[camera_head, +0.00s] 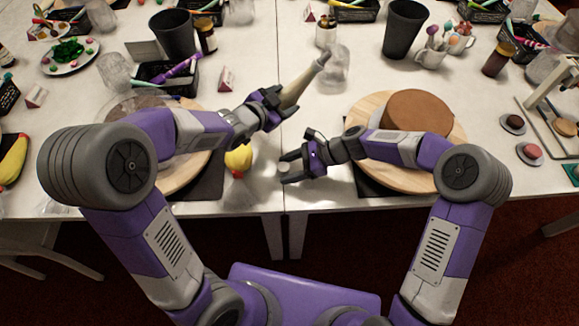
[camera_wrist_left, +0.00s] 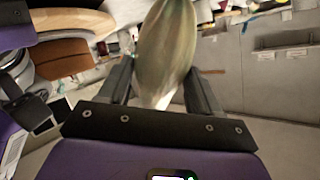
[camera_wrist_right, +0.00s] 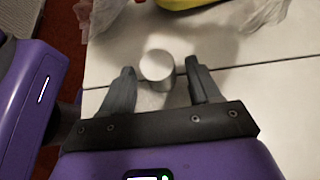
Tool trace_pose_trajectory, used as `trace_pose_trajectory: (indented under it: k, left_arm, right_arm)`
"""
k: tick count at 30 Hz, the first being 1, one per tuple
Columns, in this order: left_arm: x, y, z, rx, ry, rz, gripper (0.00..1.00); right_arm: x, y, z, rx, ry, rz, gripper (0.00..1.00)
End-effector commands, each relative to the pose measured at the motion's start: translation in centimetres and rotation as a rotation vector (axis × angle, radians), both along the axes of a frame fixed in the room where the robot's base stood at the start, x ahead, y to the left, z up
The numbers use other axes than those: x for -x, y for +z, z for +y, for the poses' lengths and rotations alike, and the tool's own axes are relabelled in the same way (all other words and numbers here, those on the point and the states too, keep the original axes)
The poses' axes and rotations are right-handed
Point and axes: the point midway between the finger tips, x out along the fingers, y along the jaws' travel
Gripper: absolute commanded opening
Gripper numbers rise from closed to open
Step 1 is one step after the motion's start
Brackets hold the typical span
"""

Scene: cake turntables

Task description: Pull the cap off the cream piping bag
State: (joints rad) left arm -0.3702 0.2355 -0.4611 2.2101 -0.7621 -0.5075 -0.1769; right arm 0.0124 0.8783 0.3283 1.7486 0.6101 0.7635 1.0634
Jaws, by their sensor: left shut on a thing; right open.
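The cream piping bag (camera_head: 297,91) is pale and tapered, tilted with its narrow grey end up and to the right. My left gripper (camera_head: 270,103) is shut on its lower part; the bag also fills the space between the jaws in the left wrist view (camera_wrist_left: 167,45). My right gripper (camera_head: 284,167) is open, low near the table's front edge. A small pale cylinder (camera_wrist_right: 157,66), which looks like the cap, is upright between or just beyond its open fingers, with no clear contact. I cannot tell whether it rests on the table.
A brown cake (camera_head: 417,110) sits on a round wooden turntable (camera_head: 362,113) at the right. Another turntable (camera_head: 184,183) is behind my left arm. A yellow object (camera_head: 239,160) lies between the arms. Dark cups, jars and a tray (camera_head: 166,75) stand farther back.

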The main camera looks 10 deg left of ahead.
Motion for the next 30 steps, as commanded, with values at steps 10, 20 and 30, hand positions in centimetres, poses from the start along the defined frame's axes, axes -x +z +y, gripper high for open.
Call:
trace_pose_trajectory:
  k: [10,20,30]
  left_arm:
    - [0.0,3.1,0.0,0.001,0.0,-0.003,0.54]
    - [0.0,5.7,0.0,0.001,0.0,-0.003,0.54]
    - [0.0,6.0,0.0,0.001,0.0,-0.003,0.54]
  right_arm:
    - [0.0,2.9,0.0,0.0,0.001,-0.001,0.62]
    - [0.0,5.5,0.0,0.0,0.001,-0.001,0.62]
    - [0.0,5.8,0.0,0.0,0.0,0.0,0.62]
